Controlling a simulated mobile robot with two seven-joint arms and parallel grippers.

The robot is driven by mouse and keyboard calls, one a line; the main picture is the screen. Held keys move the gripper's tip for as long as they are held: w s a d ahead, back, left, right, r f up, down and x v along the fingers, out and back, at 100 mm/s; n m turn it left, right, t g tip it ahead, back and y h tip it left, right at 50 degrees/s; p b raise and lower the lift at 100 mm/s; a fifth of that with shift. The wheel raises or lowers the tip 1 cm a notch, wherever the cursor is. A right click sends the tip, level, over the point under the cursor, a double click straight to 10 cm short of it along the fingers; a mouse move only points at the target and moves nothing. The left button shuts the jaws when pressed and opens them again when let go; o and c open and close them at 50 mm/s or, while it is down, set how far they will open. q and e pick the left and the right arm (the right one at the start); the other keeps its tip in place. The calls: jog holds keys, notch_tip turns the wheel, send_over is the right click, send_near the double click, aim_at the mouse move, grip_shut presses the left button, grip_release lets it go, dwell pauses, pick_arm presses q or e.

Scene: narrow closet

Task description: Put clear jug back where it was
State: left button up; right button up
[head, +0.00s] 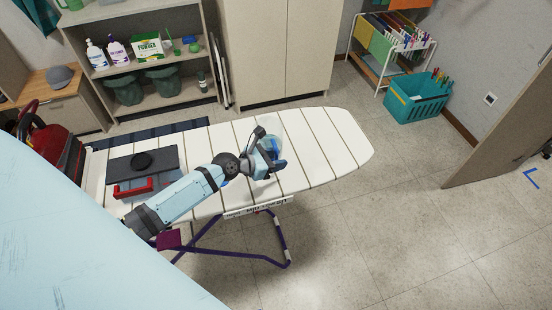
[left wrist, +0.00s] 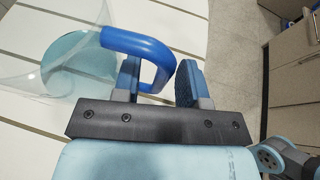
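The clear jug (left wrist: 60,50) with a blue handle (left wrist: 145,50) is at the upper left of the left wrist view, against the white slatted board. In the head view the jug (head: 273,143) is partly hidden by my left gripper (head: 268,159), over the middle of the ironing board (head: 325,140). In the left wrist view my left gripper (left wrist: 160,82) is open, with a finger on each side of the handle's outer part. A gap shows between the handle and the right finger. My right gripper is not in view.
A dark pad (head: 165,157) with a black round object and a red handle (head: 133,188) lies on the board's left part. Shelves (head: 190,97) with bottles stand behind. A teal basket (head: 418,100) is at back right. The floor at right is mostly clear.

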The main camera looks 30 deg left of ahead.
pick_arm(q)
jog(key=v, duration=1.2)
jog(key=s+d+f+m, duration=0.1)
jog(key=m, duration=0.2)
jog(key=s+d+f+m+y, duration=0.1)
jog(key=d+f+m, duration=0.1)
jog(key=m, duration=0.1)
jog(key=s+d+f+m, duration=0.1)
jog(key=f+m, duration=0.1)
jog(key=shift+s+d+m+g+b, duration=0.15)
jog(key=shift+s+m+g+b, duration=0.15)
jog(key=shift+m, duration=0.1)
jog(key=s+d+f+m+y, duration=0.1)
jog(key=s+d+m, duration=0.3)
jog(key=m, duration=0.8)
jog(key=s+d+f+m+y, duration=0.1)
jog(key=s+d+f+m, duration=0.3)
jog(key=d+m, duration=0.3)
jog(key=m, duration=0.5)
jog(key=shift+d+f, duration=0.35)
jog(key=shift+d, duration=0.05)
jog(key=shift+s, duration=0.1)
jog(key=shift+r, duration=0.15)
